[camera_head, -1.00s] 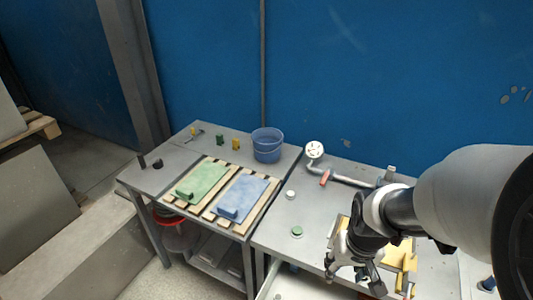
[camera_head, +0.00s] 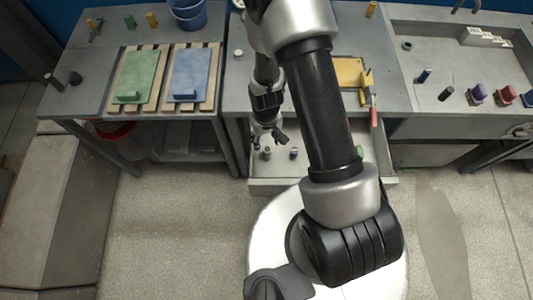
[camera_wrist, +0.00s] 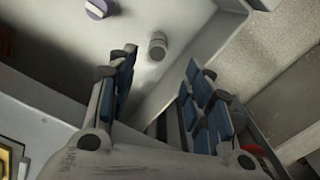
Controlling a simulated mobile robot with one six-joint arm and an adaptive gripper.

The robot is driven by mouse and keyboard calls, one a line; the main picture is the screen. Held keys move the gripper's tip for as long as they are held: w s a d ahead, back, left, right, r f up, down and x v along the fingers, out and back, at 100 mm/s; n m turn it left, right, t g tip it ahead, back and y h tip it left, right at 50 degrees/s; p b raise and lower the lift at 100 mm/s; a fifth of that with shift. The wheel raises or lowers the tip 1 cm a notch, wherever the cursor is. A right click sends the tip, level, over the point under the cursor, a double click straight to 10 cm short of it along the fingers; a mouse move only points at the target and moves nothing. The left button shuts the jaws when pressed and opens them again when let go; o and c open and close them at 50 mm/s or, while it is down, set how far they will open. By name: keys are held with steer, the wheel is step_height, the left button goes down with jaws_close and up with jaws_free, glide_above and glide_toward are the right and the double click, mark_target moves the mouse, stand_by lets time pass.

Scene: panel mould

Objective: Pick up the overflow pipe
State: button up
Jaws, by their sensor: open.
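A short grey cylinder (camera_head: 267,152) stands in the open drawer (camera_head: 270,184), near its left side; it may be the overflow pipe, but I cannot tell for sure. It also shows in the wrist view (camera_wrist: 158,46), between and beyond my fingers. My gripper (camera_head: 270,139) is open and empty, pointing down just above the drawer, close to the cylinder. In the wrist view my gripper (camera_wrist: 164,72) has its blue-padded fingers apart, with no contact with the cylinder visible.
A purple-topped piece (camera_head: 294,153) stands to the cylinder's right in the drawer; it also shows in the wrist view (camera_wrist: 97,8). A green piece (camera_head: 359,151) is farther right, partly behind my arm.

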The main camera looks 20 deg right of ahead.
mark_target(268, 149)
step_height(268, 149, down, 4)
steer(key=shift+f+b, duration=0.1)
steer(key=shift+b, duration=0.3)
steer(key=f, duration=0.1)
steer(key=f+b, duration=0.2)
steer(key=shift+d+f, duration=0.25)
steer(key=shift+f, duration=0.05)
steer(key=shift+f+b, duration=0.7)
steer(key=shift+b, duration=0.15)
steer(key=shift+c, duration=0.2)
jaws_close()
